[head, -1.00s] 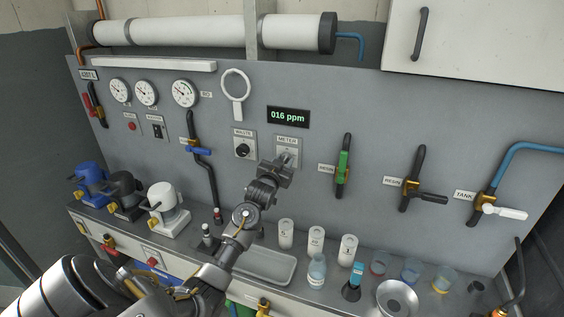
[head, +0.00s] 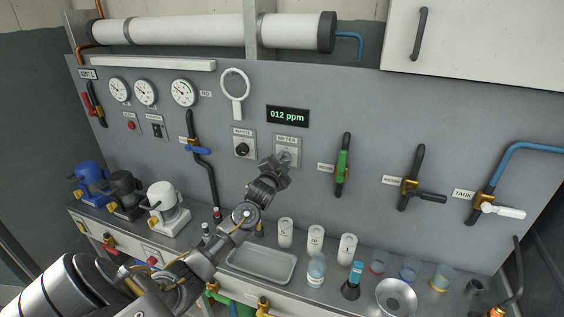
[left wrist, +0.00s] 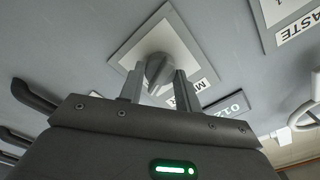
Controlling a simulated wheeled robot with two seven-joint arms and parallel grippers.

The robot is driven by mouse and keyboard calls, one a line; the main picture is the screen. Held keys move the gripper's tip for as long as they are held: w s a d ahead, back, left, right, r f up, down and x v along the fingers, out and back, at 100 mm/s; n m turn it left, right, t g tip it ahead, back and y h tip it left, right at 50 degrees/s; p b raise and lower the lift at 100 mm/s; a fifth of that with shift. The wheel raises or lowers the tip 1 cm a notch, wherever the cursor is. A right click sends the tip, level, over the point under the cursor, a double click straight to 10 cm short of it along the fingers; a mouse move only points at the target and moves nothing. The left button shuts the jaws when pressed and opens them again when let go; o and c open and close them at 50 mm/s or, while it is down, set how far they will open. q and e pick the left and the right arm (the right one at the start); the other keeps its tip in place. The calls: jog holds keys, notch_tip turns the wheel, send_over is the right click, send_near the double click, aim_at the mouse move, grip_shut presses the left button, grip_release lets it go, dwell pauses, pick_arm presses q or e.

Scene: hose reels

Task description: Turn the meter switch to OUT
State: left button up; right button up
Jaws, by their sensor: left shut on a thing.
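The meter switch (left wrist: 158,72) is a grey knob on a light square plate labelled METER (head: 287,141), on the grey wall panel. My left gripper (head: 284,160) is at the switch. In the left wrist view its two fingers (left wrist: 158,88) stand on either side of the knob and are shut on it. In the head view the gripper covers most of the knob. I cannot read any IN or OUT marking, so the switch's setting cannot be told. The display (head: 288,115) above reads 012 ppm. My right gripper is not in view.
The WASTE knob (head: 242,151) sits just left of the meter plate. A green-handled valve (head: 342,172) is to the right. Below, the counter holds a grey tray (head: 262,264), white bottles (head: 315,238) and cups. A white ring handle (head: 235,85) hangs above.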

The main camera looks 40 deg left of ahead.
pick_arm(q)
jog(key=shift+m, duration=0.3)
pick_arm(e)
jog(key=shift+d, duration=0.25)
pick_arm(q)
jog(key=o, duration=1)
jog(key=shift+c, duration=0.2)
jog(key=shift+s+f, duration=0.1)
jog(key=shift+s, duration=0.1)
jog(key=b+v, duration=0.3)
jog(key=v, duration=0.7)
jog(key=shift+s, duration=0.15)
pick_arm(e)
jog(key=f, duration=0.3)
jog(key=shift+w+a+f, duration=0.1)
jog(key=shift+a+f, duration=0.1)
pick_arm(q)
jog(key=shift+d, duration=0.1)
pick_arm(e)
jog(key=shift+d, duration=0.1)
